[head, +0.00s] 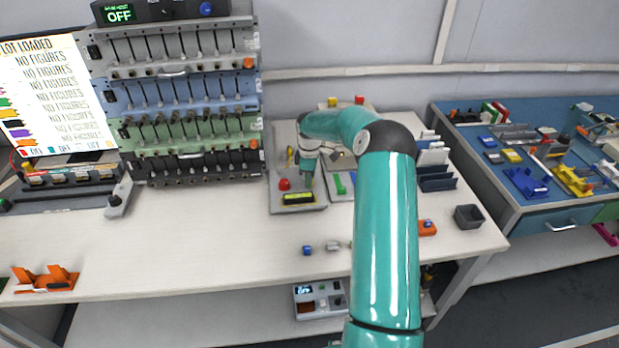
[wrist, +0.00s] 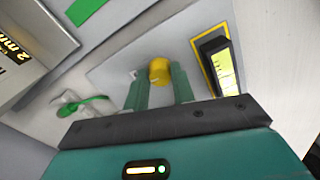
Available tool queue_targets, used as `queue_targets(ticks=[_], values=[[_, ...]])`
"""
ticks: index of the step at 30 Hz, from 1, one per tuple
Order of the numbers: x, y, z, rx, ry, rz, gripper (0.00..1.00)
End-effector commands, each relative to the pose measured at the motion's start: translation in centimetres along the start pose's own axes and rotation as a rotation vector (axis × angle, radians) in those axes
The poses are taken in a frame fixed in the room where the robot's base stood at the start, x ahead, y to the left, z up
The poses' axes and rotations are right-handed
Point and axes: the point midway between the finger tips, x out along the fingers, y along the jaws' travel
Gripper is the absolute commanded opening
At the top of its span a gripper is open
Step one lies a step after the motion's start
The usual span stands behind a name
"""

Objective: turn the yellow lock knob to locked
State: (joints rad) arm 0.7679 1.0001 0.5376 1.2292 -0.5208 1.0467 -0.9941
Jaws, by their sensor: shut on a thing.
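The yellow lock knob (wrist: 159,70) shows in the wrist view between the tips of my gripper (wrist: 159,80). The two green fingers stand on either side of it, and my gripper is shut on it. The knob sits on a light grey panel. Its lower part is hidden by the fingers, and I cannot read its lock position. In the head view my gripper (head: 307,178) reaches down over the grey station (head: 314,208) on the bench; the knob cannot be made out there.
A yellow-framed black block (wrist: 217,62) with a yellow label stands right of the knob in the wrist view. A green cable (wrist: 85,104) lies left. In the head view, a red button (head: 284,184) and display (head: 298,198) are close by. The bench front (head: 200,245) is mostly clear.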

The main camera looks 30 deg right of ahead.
Motion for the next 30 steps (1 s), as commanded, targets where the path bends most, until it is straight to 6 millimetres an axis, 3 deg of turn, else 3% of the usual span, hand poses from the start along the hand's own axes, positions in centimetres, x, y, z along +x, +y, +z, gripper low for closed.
queue_targets(ticks=[11, 30], values=[[-0.07, 0.03, -0.03, 0.122, -0.002, 0.002, 0.02], [-0.02, 0.02, -0.01, 0.694, -0.002, 0.002, 0.02]])
